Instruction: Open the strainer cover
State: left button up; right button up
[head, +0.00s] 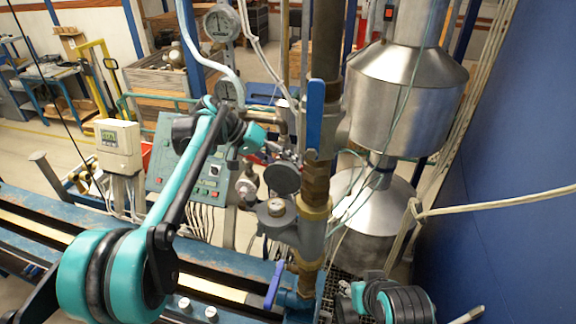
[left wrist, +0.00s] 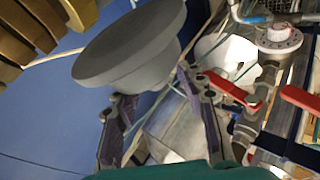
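A grey round part with a wide disc and a tapering side, which looks like the strainer cover (left wrist: 130,45), fills the upper middle of the left wrist view. My left gripper (left wrist: 155,88) has its two fingers spread wide apart, with their tips near the lower side of this part. I cannot tell whether they touch it. In the head view, a dark round disc (head: 282,178) sits beside the brass pipe fitting. My right arm shows only at the lower right, without a visible gripper.
A vertical pipe with a blue lever (head: 315,115) stands in the middle. A grey-green control panel (head: 185,165) and steel tank (head: 405,95) flank it. A blue wall (head: 510,170) bounds the right. Red lever handles (left wrist: 232,90) lie to the right in the left wrist view.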

pick_arm(q)
jog(key=v, duration=1.1)
jog(key=shift+w+a, duration=0.2)
jog(key=shift+a, duration=0.15)
jog(key=shift+f, duration=0.1)
